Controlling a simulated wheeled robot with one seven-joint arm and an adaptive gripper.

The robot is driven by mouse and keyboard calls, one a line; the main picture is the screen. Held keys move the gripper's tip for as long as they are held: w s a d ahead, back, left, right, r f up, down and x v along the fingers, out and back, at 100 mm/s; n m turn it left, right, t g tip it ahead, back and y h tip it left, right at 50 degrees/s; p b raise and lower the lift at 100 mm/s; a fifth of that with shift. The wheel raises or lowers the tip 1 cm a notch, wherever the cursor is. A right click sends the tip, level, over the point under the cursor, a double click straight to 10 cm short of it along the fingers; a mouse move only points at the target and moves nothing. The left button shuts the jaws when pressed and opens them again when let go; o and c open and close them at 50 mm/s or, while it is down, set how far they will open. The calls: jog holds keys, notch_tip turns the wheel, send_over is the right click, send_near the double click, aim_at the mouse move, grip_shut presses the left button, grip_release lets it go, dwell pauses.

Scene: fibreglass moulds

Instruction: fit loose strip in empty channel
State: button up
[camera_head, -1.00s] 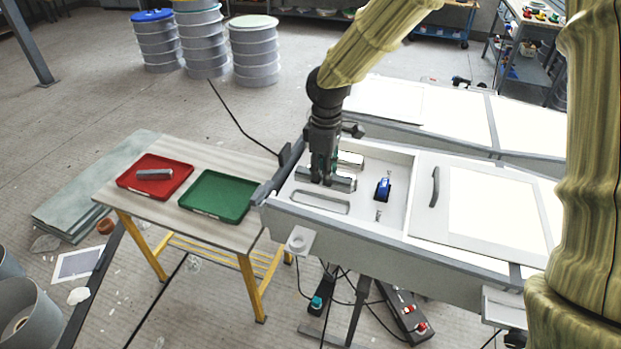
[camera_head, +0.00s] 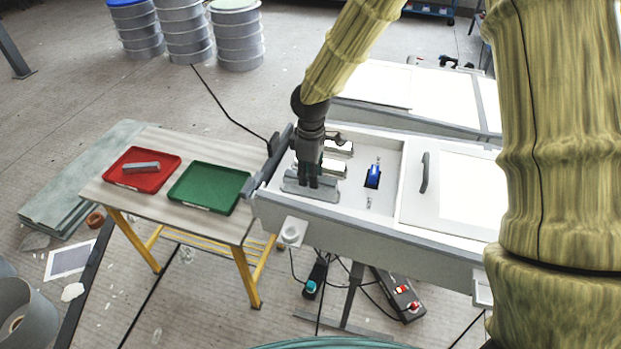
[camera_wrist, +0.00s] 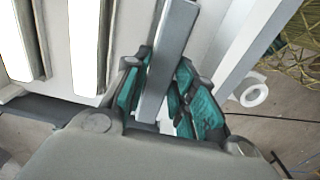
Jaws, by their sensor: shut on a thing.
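My gripper (camera_head: 308,184) points down over the left compartment of the white mould (camera_head: 385,210). It is shut on a grey strip (camera_wrist: 172,50), which runs lengthwise between the teal finger pads in the wrist view. In the head view, the held strip (camera_head: 325,194) lies over the front channel and hides most of it. I cannot tell whether the strip is inside the channel or just above it. Two bright strips (camera_wrist: 88,45) sit side by side behind it; they also show in the head view (camera_head: 335,165).
A red tray (camera_head: 112,177) holding a grey bar (camera_head: 141,168) and an empty green tray (camera_head: 190,203) stand on the table at left. A blue clamp-like part (camera_head: 374,175) lies right of the strips. A handled white panel (camera_head: 470,195) is farther right.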

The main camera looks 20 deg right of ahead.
jog(key=shift+s+f, duration=0.25)
jog(key=shift+f, duration=0.1)
jog(key=shift+w+f, duration=0.2)
jog(key=shift+f, duration=0.3)
jog(key=shift+w+f, duration=0.15)
jog(key=shift+f, duration=0.3)
jog(key=shift+s+r, duration=0.15)
jog(key=shift+s, duration=0.05)
jog(key=o, duration=1.1)
jog(key=shift+w, duration=0.1)
jog(key=shift+c, duration=0.2)
notch_tip(320, 180, up, 12)
jog(key=b, duration=0.2)
